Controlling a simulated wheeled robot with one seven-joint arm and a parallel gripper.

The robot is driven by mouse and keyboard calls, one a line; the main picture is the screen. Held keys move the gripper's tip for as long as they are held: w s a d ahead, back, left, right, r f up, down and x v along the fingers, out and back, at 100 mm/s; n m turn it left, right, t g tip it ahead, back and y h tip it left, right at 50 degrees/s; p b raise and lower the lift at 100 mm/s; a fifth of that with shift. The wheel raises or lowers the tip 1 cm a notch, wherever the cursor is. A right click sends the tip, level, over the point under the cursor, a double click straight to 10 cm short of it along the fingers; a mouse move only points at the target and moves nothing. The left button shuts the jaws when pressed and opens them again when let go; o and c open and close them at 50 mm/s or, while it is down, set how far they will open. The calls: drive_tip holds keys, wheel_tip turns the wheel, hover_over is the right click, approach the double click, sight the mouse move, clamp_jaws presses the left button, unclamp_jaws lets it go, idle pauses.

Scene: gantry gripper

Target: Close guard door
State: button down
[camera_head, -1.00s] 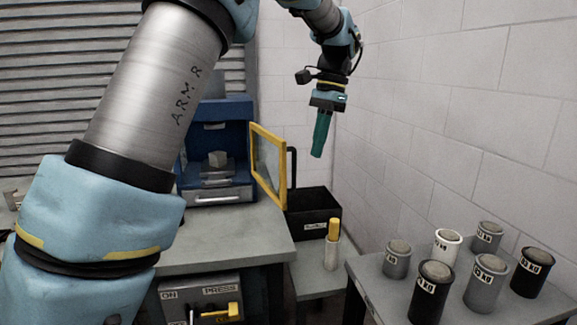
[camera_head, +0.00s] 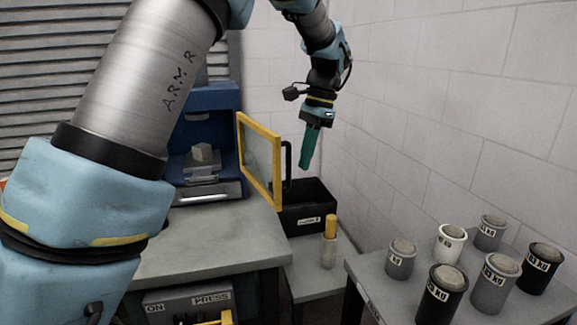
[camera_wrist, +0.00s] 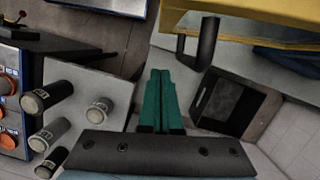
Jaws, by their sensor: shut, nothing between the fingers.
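The guard door (camera_head: 259,160) is a yellow frame with a clear pane and a black handle (camera_head: 287,163) on its outer side. It stands swung open at the right side of the blue press (camera_head: 208,108). A grey block (camera_head: 203,152) sits inside the press. My gripper (camera_head: 307,168) has teal fingers pointing down. It appears to the right of the door and handle, apart from them, shut and empty. In the wrist view the shut fingers (camera_wrist: 160,90) show at the middle, with the yellow door frame (camera_wrist: 240,22) and black handle (camera_wrist: 207,42) at the upper right.
A black bin (camera_head: 307,218) stands below my gripper. A yellow-capped cylinder (camera_head: 330,240) stands on the low shelf. Several labelled weights (camera_head: 447,290) stand on the right table. A white block wall (camera_head: 420,130) lies close on the right. A press control box (camera_head: 190,300) is under the bench.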

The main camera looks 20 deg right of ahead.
sight(265, 155)
drive_tip(key=shift+s+a+f+p, duration=0.1)
drive_tip(key=shift+a+f+p, duration=0.15)
drive_tip(key=shift+a, duration=0.5)
drive_tip(key=shift+s+a+f+p, duration=0.15)
drive_tip(key=shift+a+f, duration=0.25)
drive_tip(key=shift+a, duration=0.35)
drive_tip(key=shift+w+a+f+p, duration=0.1)
drive_tip(key=shift+a+f+p, duration=0.15)
drive_tip(key=shift+a, duration=0.5)
drive_tip(key=shift+s+a, duration=0.1)
